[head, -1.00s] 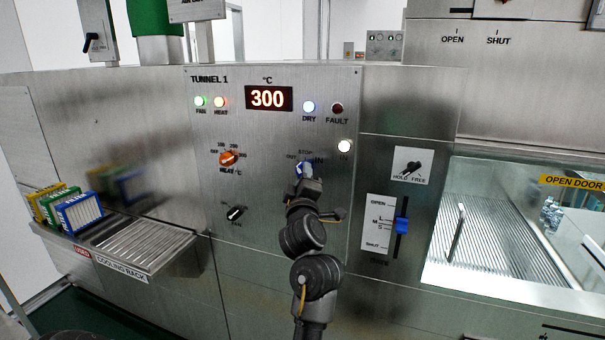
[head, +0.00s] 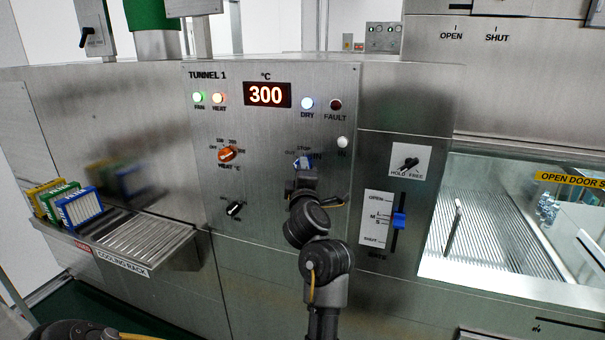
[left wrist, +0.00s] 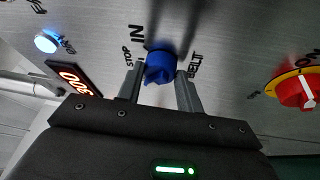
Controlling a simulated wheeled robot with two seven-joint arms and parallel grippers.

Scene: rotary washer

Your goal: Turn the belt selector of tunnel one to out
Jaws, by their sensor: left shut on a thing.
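The belt selector of tunnel one is a blue knob (head: 302,162) on the steel panel, with OUT at its left, STOP above and IN at its right. My left gripper (head: 304,172) is at the knob in the head view, its arm rising from below. In the left wrist view the blue knob (left wrist: 160,66) sits between the two fingers of my left gripper (left wrist: 160,80), which is shut on it. The knob's pointer is hidden, so I cannot tell its exact setting. My right gripper is not in view.
An orange heat knob (head: 227,154) and a black fan knob (head: 235,208) are left of my gripper. The IN lamp (head: 342,142) looks unlit. A blue gate slider (head: 399,221) is at right. A cooling rack (head: 140,238) with several coloured frames is at left.

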